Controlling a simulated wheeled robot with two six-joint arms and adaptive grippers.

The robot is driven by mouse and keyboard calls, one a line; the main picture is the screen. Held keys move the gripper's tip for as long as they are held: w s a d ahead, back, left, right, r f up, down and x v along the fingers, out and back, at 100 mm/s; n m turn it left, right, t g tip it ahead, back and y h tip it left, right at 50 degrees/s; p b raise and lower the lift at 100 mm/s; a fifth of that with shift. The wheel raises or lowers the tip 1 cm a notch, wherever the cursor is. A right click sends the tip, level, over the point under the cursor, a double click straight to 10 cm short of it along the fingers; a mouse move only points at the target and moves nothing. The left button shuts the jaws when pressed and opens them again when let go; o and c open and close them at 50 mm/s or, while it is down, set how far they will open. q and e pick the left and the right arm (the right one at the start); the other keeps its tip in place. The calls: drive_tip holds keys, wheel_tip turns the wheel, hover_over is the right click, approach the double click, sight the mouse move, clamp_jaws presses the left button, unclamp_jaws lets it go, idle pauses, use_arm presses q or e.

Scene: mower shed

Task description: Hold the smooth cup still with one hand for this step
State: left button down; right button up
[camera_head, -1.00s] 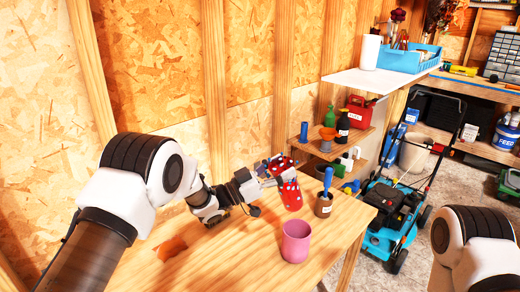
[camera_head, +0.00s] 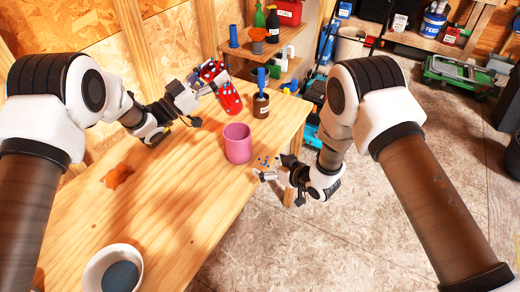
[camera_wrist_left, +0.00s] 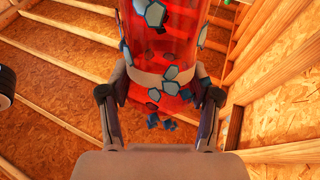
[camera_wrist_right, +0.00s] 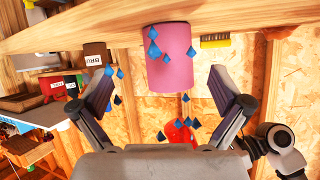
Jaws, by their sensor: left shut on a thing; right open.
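A smooth pink cup (camera_head: 237,145) stands upright on the wooden table near its right edge. It also shows in the right wrist view (camera_wrist_right: 172,58). My right gripper (camera_head: 262,174) is open just right of the cup, at the table edge, with a gap to it. Small blue pieces (camera_wrist_right: 186,75) show between its fingers and the cup; I cannot tell what they rest on. My left gripper (camera_head: 212,86) is shut on a red patterned object (camera_head: 230,99), behind the pink cup. In the left wrist view the red object (camera_wrist_left: 170,60) is cylindrical with teal flakes.
A brown labelled jar (camera_head: 261,104) with a blue-handled tool stands behind the cup. A white bowl (camera_head: 92,273) with dark contents sits at the table's near left. An orange patch (camera_head: 118,176) lies on the table. Shelves with bottles stand behind; open floor lies right.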

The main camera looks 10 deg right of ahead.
sight(231, 139)
drive_tip(key=w+a+r+n+y, duration=0.1)
drive_tip(key=w+a+r, duration=0.2)
drive_tip(key=r, duration=0.1)
drive_tip(key=x, duration=1.1)
drive_tip(key=shift+w+f, duration=0.1)
drive_tip(key=shift+w, duration=0.2)
drive_tip(key=c, duration=0.9)
drive_tip(key=shift+o, duration=0.9)
drive_tip(key=shift+s, duration=0.1)
